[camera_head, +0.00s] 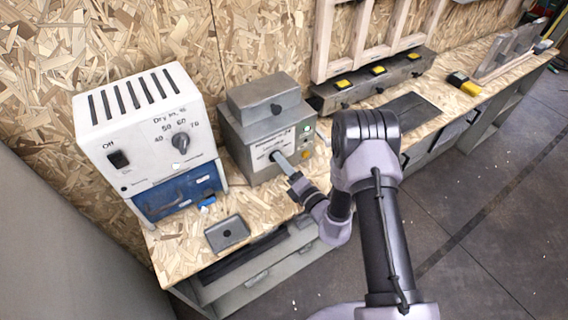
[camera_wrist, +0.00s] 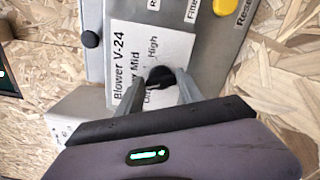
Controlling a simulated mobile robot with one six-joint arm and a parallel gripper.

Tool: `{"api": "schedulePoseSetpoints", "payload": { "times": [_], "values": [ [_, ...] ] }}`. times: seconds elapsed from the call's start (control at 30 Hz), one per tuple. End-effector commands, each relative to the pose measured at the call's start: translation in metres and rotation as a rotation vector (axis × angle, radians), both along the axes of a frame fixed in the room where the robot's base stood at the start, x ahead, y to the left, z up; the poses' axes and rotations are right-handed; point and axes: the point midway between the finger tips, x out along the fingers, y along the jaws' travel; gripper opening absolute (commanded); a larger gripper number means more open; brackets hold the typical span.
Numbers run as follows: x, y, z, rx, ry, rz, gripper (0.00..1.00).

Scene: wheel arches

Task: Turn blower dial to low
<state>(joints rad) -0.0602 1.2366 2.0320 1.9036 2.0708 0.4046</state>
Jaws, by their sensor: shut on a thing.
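The blower dial (camera_wrist: 160,76) is a small black knob on a white label plate (camera_wrist: 128,62) reading "Blower V-24", with "Mid", "High" and a partly covered "Off" around it. The "Low" mark and the pointer's direction cannot be made out. My gripper (camera_wrist: 157,88) has one finger on each side of the knob and is shut on it.
A white dryer unit (camera_head: 140,110) with its own dial (camera_head: 181,141) stands to the left. A small grey tray (camera_head: 227,233) lies on the bench in front. A yellow button (camera_wrist: 222,6) and a black knob (camera_wrist: 90,39) sit near the label. A grey box with yellow switches (camera_head: 375,80) stands farther right.

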Motion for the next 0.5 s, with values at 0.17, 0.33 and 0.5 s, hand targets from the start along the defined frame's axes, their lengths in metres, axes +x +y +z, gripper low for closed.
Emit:
{"api": "schedulePoseSetpoints", "payload": {
  "times": [0.17, 0.33, 0.5],
  "values": [
    [-0.0003, -0.0001, -0.0004, -0.001, 0.001, 0.0, 0.65],
    [-0.0002, 0.0, -0.0003, -0.001, 0.001, 0.0, 0.65],
    [-0.006, -0.0045, -0.0002, 0.0, 0.001, 0.0, 0.65]
  ]
}}
